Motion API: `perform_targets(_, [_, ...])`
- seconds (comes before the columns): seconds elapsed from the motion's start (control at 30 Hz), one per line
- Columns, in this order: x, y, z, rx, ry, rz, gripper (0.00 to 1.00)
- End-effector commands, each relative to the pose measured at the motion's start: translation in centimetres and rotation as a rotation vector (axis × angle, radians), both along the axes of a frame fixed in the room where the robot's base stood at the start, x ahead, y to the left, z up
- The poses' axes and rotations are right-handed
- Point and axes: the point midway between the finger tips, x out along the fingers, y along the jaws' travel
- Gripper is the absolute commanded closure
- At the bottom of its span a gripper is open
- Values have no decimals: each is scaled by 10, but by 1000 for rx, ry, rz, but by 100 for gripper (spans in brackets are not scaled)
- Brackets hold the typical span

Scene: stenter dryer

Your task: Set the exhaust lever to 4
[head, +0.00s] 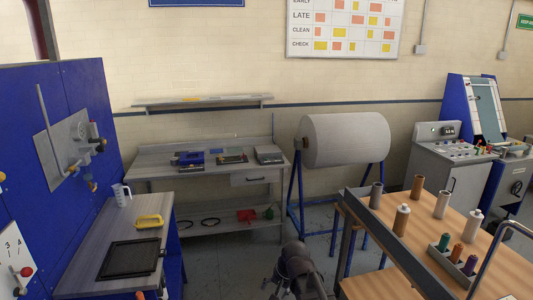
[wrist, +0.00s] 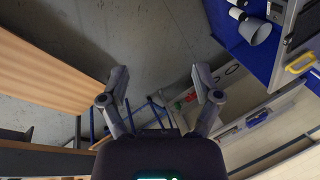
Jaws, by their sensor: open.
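At the lower left edge of the head view, a white plate (head: 14,250) with printed numbers, a 3 and a 4 among them, is on the blue panel. A lever with a red knob (head: 26,271) is in front of this plate, below the numbers. The plate is cut off by the picture edge, so I cannot tell which number the lever stands at. No label naming it is readable. My gripper (wrist: 160,84) is open and empty in the wrist view, its two fingers apart over the floor, away from the blue panel.
A grey plate (head: 75,143) with handles and a gauge is on the blue panel (head: 100,85). Below it, a bench (head: 100,225) holds a jug (head: 121,195), a yellow-handled item (head: 149,221) and a black tray (head: 131,258). A wooden table (head: 505,262) with spools stands right.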

Motion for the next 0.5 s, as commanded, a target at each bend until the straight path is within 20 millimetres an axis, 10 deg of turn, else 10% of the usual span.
perform_targets(0.2, [-49, -92, -33, -202, 41, 172, 19])
perform_targets(0.5, [-81, -145, -44, -316, 100, 294, 19])
